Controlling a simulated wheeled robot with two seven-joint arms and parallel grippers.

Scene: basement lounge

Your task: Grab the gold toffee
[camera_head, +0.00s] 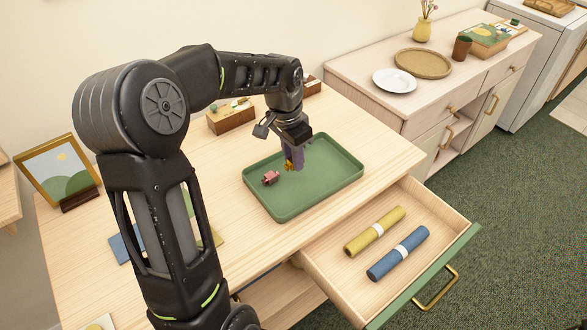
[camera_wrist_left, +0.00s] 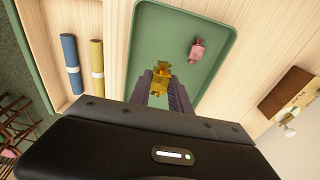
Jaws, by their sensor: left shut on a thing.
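The gold toffee (camera_wrist_left: 161,76) is a small shiny wrapped sweet held between the fingertips of my left gripper (camera_wrist_left: 160,88). In the head view the gold toffee (camera_head: 290,166) shows just below the purple fingers of my left gripper (camera_head: 292,162), over the green tray (camera_head: 330,190). I cannot tell whether it still touches the tray floor. A pink toffee (camera_head: 271,178) lies on the tray to the left of the gripper; it also shows in the left wrist view (camera_wrist_left: 197,50). My right gripper is not in view.
An open drawer (camera_head: 448,205) below the table holds a yellow roll (camera_head: 374,231) and a blue roll (camera_head: 398,253). A wooden block (camera_head: 231,117) stands behind the tray, and a picture frame (camera_head: 57,170) stands at the left. A sideboard (camera_head: 380,105) stands at the back right.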

